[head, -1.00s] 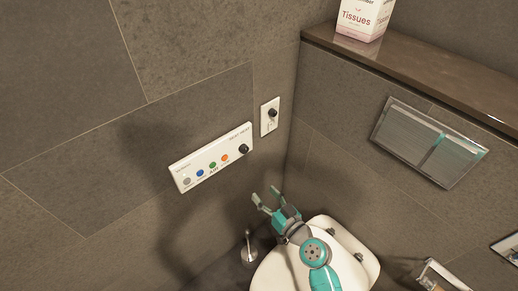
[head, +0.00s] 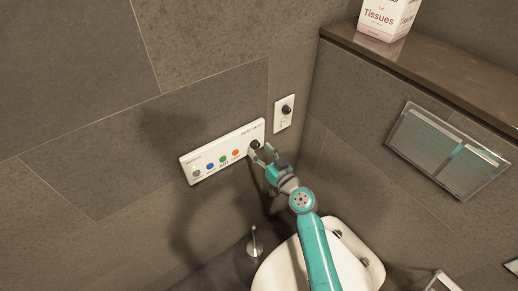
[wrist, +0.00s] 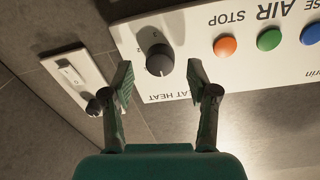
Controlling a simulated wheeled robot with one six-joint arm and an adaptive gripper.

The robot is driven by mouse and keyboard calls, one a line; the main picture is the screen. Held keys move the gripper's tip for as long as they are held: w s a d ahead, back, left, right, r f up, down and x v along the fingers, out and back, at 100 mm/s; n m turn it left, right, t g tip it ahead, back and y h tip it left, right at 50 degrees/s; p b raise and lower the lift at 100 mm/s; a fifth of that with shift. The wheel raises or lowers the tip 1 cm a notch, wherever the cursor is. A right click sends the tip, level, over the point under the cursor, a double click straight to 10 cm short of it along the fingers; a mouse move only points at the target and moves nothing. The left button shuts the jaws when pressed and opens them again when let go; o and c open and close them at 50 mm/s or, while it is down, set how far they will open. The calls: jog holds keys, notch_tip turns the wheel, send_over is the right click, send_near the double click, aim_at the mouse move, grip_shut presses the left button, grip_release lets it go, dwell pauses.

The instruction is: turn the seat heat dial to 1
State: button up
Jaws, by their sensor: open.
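The seat heat dial (head: 255,145) is a small black knob at the right end of a white control panel (head: 188,172) on the tiled wall. In the wrist view the dial (wrist: 159,58) sits between the two fingers, with numbers printed beside it; a 2 and a 3 seem legible, and "HEAT" shows below. My gripper (head: 262,153) is open at the dial in the head view. In the wrist view my gripper (wrist: 158,80) has a finger on each side of the dial, with a visible gap on both sides. The dial's pointer is too small to read.
A second white plate with a black knob (head: 286,109) is on the wall to the right. Colored buttons (wrist: 268,39) line the panel. Below are a white toilet (head: 285,268) and a brush handle (head: 254,245). A flush plate (head: 445,150) and a tissue box (head: 388,18) are at right.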

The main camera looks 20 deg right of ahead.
jog(key=shift+x, duration=0.8)
jog(key=shift+c, duration=0.3)
grip_shut()
jog(key=shift+m, duration=0.5)
jog(key=m, duration=0.4)
jog(key=shift+m, duration=0.3)
jog(key=m, duration=0.5)
jog(key=shift+m+g, duration=0.3)
jog(key=shift+m, duration=0.1)
